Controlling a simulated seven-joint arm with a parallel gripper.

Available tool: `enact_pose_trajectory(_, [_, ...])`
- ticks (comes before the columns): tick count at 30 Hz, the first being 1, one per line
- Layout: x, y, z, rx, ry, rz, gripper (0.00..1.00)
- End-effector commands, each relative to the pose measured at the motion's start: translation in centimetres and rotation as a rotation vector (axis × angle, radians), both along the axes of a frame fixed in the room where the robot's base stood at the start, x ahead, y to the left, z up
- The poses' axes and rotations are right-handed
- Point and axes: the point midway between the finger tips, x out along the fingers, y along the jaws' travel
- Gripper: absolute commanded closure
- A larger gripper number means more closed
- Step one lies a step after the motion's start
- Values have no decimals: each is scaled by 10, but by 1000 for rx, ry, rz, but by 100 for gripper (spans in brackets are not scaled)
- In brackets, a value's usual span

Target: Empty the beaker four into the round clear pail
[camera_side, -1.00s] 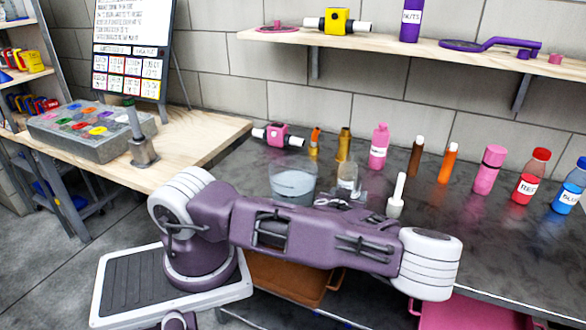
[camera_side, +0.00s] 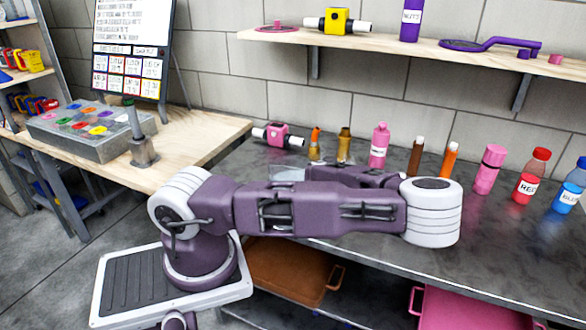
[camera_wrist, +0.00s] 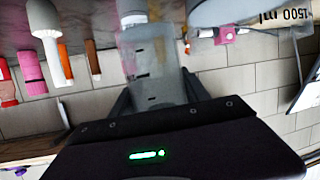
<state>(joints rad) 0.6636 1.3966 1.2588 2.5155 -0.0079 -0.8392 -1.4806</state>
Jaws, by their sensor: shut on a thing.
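My gripper (camera_wrist: 160,92) shows in the wrist view, where the scene appears upside down. Its dark fingers are shut on a clear beaker (camera_wrist: 153,72) with dark graduation marks; its contents are unclear. The round clear pail (camera_wrist: 235,12) is partly in view at the upper right, marked 1500 ml, to the right of the beaker in the picture. In the side view only part of the pail (camera_side: 288,173) shows behind my arm. My gripper and the beaker are hidden there by my arm. I cannot tell how far the beaker is tilted.
A pink bottle (camera_side: 379,145), a brown tube (camera_side: 415,158) and an orange tube (camera_side: 448,162) stand along the wall. A white pestle-like tool (camera_wrist: 48,40) stands near the beaker in the wrist view. A pink and black device (camera_side: 278,135) lies behind the pail.

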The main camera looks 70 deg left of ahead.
Motion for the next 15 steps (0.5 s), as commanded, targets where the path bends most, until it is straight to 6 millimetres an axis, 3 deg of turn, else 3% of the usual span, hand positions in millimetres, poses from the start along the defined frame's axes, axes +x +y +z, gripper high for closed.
enact_pose_trajectory(15, [-8,12,18,-211,-142,3,100])
